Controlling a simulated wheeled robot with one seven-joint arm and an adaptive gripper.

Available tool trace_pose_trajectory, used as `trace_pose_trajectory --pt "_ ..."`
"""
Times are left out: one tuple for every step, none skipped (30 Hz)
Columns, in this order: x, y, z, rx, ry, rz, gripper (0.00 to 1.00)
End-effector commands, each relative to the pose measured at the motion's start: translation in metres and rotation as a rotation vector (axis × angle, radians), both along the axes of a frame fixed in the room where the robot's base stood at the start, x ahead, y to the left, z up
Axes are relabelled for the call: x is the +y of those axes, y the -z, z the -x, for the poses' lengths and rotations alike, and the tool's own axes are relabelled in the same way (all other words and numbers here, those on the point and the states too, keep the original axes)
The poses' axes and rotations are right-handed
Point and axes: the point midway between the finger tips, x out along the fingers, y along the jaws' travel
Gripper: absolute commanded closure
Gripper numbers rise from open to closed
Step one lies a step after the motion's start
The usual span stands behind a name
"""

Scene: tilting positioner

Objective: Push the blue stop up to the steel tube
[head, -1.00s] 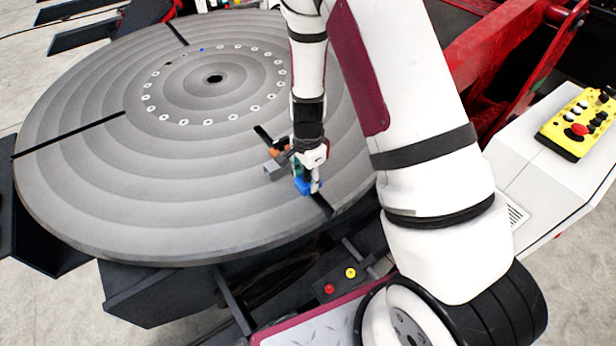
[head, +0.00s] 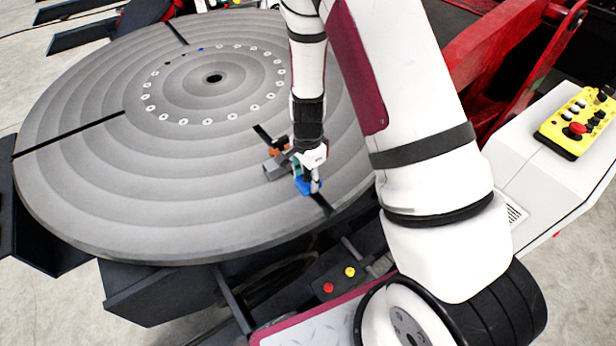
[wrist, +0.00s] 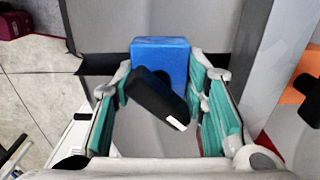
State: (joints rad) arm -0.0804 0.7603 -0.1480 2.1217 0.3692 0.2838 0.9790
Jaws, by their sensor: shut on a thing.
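The blue stop (wrist: 160,60) is a small block on the slotted round table, at the top centre of the wrist view. A black handle (wrist: 155,97) with a white end lies in front of it, between my fingers. My gripper (wrist: 159,75) has teal pads, one on each side of the blue stop, and is shut on it. In the head view the stop (head: 304,188) shows below my gripper (head: 308,180). The steel tube (wrist: 256,60) is a grey bar right of the stop, with a visible gap between them. In the head view the tube (head: 274,170) lies left of the stop.
The round table (head: 90,190) has dark radial slots; one slot (head: 320,204) runs under the stop. An orange part (wrist: 310,88) sits beyond the tube. A yellow control box (head: 575,125) stands at the right. The table's left side is clear.

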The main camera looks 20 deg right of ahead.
Motion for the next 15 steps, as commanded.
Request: trace_pose_trajectory --pt "-0.0001 0.0007 0.0021 0.002 -0.001 0.0 1.0" --pt "-0.0004 0.0006 0.0028 0.002 -0.001 0.0 1.0" --pt "-0.0005 0.0006 0.0038 0.002 -0.001 0.0 1.0" --pt "-0.0007 0.0006 0.0044 0.002 -0.001 0.0 1.0" --pt "-0.0009 0.0006 0.005 0.002 -0.001 0.0 1.0" --pt "-0.001 0.0007 0.0055 0.003 -0.002 0.001 1.0" --pt "-0.001 0.0008 0.0056 0.003 -0.002 0.001 1.0" --pt "-0.001 0.0009 0.0056 0.003 -0.002 0.001 1.0" --pt "-0.001 0.0009 0.0055 0.003 -0.001 0.001 1.0" --pt "-0.0009 0.001 0.0054 0.003 -0.001 0.001 1.0" --pt "-0.0009 0.001 0.0054 0.003 -0.001 0.001 1.0" --pt "-0.0009 0.001 0.0054 0.003 -0.001 0.001 1.0" --pt "-0.0009 0.001 0.0054 0.003 -0.001 0.001 0.54" --pt "-0.0009 0.001 0.0054 0.003 -0.001 0.001 0.47" --pt "-0.001 0.0009 0.0053 0.002 -0.001 0.0 0.38"
